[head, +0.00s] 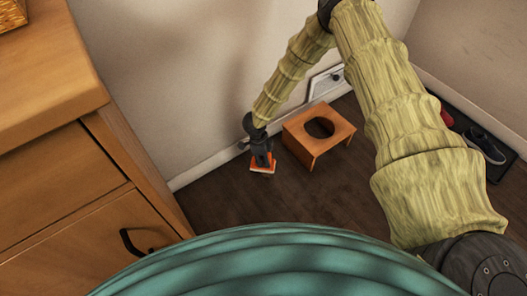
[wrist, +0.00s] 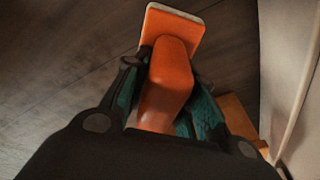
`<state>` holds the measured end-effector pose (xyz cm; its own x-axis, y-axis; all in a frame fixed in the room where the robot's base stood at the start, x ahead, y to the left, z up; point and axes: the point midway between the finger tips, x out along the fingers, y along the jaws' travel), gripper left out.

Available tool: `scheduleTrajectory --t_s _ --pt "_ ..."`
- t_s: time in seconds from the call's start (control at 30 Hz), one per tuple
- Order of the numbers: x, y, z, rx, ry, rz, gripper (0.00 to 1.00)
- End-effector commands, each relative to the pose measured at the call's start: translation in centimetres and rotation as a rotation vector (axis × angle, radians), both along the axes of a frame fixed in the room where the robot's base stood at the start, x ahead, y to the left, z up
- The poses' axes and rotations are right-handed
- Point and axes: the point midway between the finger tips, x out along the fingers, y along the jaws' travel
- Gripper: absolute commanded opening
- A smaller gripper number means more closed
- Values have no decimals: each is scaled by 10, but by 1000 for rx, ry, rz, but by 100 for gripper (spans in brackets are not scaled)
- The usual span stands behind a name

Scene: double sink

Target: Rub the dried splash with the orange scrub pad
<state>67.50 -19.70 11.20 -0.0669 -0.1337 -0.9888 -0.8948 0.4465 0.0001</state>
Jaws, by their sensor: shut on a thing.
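The orange scrub pad (head: 262,168) is held in my gripper (head: 262,150) beside the wall in the head view. A pale layer shows along its lower edge. In the wrist view, my gripper (wrist: 160,95) is shut on the pad's orange handle (wrist: 170,80), and the flat orange head with a pale rim (wrist: 176,27) points away from me. The pad is close to the dark floor; I cannot tell whether it touches. I cannot make out the dried splash in either view.
A small wooden stool (head: 325,147) with a dark round opening stands just right of the pad. A wooden cabinet (head: 60,150) with a dark handle is at left. Shoes (head: 484,146) lie on a dark mat at right. Dark floor (head: 225,200) is clear in front of the pad.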

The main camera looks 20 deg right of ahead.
Motion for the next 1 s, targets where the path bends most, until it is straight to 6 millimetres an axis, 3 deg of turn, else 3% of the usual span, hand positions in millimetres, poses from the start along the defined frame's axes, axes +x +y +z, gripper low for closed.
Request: scheduleTrajectory --t_s 0.03,0.3,0.77,0.87,1.0 --pt "0 0 9 0 0 -1 4" --pt "-1 -3 30 1 0 -4 4" --pt "0 -4 34 0 -1 6 4" --pt "3 -4 46 1 -3 60 4" --pt "8 -3 81 0 -5 224 4"
